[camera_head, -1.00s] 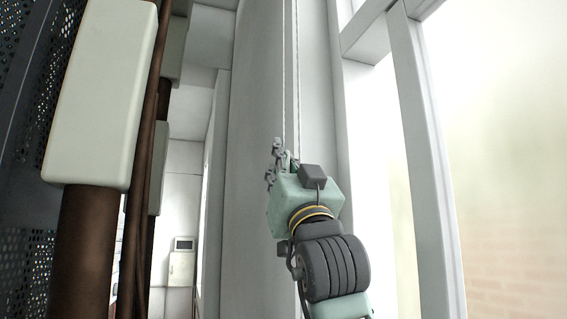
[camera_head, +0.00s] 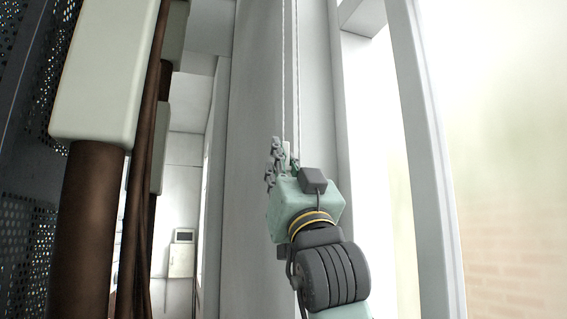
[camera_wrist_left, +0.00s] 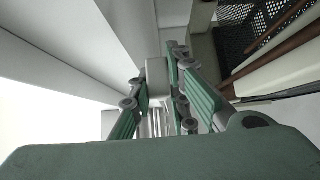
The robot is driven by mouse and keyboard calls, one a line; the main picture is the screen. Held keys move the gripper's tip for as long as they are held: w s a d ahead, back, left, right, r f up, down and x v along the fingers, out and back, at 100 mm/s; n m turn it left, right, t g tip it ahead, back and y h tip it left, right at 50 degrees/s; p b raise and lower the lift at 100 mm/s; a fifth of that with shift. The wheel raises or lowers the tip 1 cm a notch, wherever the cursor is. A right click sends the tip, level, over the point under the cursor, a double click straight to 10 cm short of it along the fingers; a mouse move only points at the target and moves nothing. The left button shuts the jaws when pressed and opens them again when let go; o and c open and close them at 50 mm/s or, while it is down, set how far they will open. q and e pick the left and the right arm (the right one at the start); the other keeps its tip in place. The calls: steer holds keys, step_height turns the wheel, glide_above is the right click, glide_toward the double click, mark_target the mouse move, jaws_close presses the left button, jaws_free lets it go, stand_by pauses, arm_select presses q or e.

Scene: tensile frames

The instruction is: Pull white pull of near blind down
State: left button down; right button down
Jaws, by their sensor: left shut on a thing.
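My left gripper (camera_head: 280,163) is in the middle of the head view, beside a pale wall edge near the window. Its grey finger links show above its green body. In the left wrist view the fingers (camera_wrist_left: 158,88) are closed around a white block, the white pull (camera_wrist_left: 156,72). In the head view only a small pale piece of the pull shows between the fingers. Two thin blind cords (camera_head: 284,70) run upward from the gripper. The blind itself is not in view. My right gripper is not in view.
A white window frame (camera_head: 425,150) stands right of my arm. Left are a pale box (camera_head: 105,75) on a brown pipe (camera_head: 85,220) and a dark perforated panel (camera_head: 25,170). A small wall device (camera_head: 184,236) is far back.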

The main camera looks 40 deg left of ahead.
arm_select(q)
steer(key=shift+w+a+f, duration=0.15)
steer(key=shift+a+f, duration=0.05)
steer(key=shift+f, duration=0.25)
steer(key=shift+w+a+f, duration=0.1)
steer(key=shift+a+f, duration=0.05)
steer(key=shift+f, duration=0.25)
steer(key=c, duration=1.8)
jaws_free()
steer(key=shift+o, duration=0.2)
steer(key=shift+s+d+r, duration=0.2)
steer(key=shift+s+r, duration=0.05)
steer(key=shift+r, duration=0.05)
step_height(320, 180, up, 10)
steer(key=shift+f, duration=0.1)
